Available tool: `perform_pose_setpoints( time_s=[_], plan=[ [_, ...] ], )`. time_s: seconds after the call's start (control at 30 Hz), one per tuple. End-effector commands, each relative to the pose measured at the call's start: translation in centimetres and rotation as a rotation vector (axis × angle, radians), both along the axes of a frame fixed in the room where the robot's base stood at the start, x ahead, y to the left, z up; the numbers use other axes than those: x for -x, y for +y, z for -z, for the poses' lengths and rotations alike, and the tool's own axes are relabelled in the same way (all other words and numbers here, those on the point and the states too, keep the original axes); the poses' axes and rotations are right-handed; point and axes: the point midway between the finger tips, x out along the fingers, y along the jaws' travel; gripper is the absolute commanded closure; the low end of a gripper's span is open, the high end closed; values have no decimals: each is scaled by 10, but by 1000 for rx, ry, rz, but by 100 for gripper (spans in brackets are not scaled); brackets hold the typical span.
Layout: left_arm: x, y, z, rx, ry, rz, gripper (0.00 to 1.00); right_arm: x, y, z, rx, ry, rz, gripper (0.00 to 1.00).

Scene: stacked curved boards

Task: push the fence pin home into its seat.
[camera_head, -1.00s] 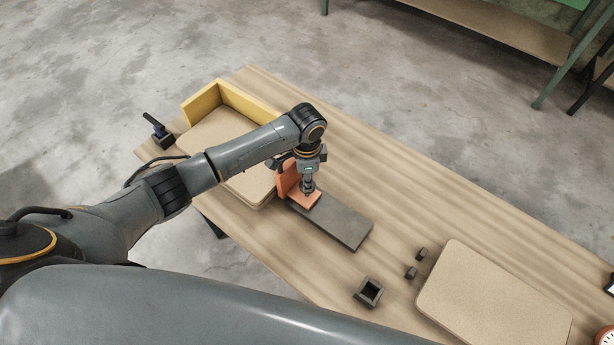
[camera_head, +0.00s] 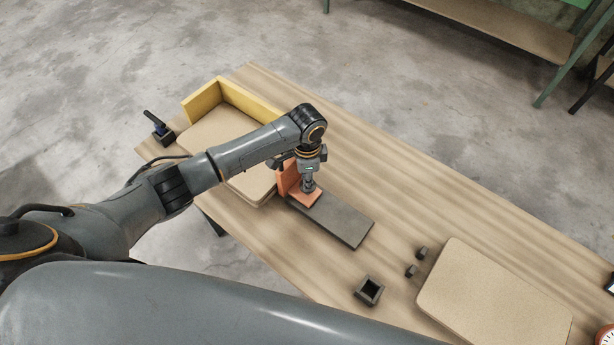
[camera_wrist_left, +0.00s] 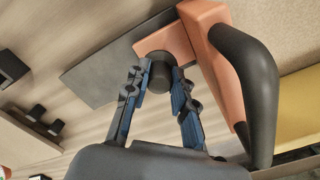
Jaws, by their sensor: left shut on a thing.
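The orange fence (camera_head: 288,178) stands at the end of a dark flat plate (camera_head: 335,220), against the near corner of the stacked boards. In the left wrist view the fence (camera_wrist_left: 204,45) has an upright face, a low foot and a black curved handle (camera_wrist_left: 255,85). The fence pin (camera_wrist_left: 161,70) shows there as a dark round knob at the foot. My left gripper (camera_head: 309,188) points down over the foot. Its fingers (camera_wrist_left: 163,82) are shut on the pin's knob. The pin's lower end and its seat are hidden. My right gripper is not in view.
Stacked tan boards (camera_head: 215,135) lie against a yellow corner stop (camera_head: 245,103). A black clamp-like lever (camera_head: 158,128) is at the table's left end. A small dark open box (camera_head: 369,291), two small dark blocks (camera_head: 421,253) and another tan board (camera_head: 495,295) lie to the right.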

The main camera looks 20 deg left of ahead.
Motion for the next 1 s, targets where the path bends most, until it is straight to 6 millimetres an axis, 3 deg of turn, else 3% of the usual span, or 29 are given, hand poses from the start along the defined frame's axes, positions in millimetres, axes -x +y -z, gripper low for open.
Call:
perform_pose_setpoints(
  time_s=[1.0],
  plan=[
    [0,0,25,1,0,1,100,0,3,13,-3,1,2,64]
  ],
)
